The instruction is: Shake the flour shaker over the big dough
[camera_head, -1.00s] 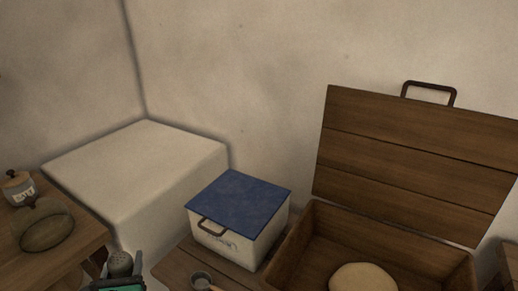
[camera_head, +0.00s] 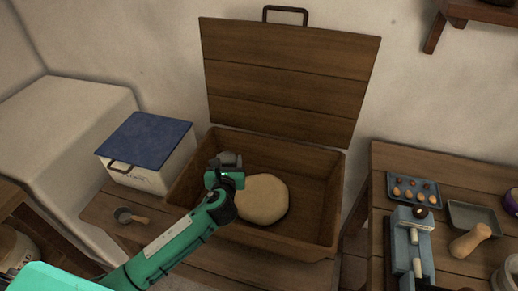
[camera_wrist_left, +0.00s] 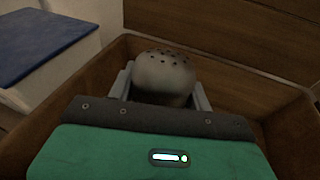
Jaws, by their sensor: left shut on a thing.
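The big dough (camera_head: 264,200) is a pale round lump on the floor of the open wooden trough (camera_head: 318,222). My left gripper (camera_head: 228,164) reaches in over the trough's left part, beside the dough's upper left side in the head view. It is shut on the flour shaker (camera_head: 233,158), a grey shaker with a domed top. In the left wrist view the shaker (camera_wrist_left: 165,76) shows dark holes in its dome and sits between the two fingers. Its lower part is hidden by the gripper. My right gripper is not in view.
The trough's lid (camera_head: 285,80) stands open at the back. A white box with a blue lid (camera_head: 148,138) and a small scoop (camera_head: 128,216) are at the left. A table at the right holds an egg tray (camera_head: 413,190), a grey pan (camera_head: 474,215) and a scale-like device (camera_head: 410,240).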

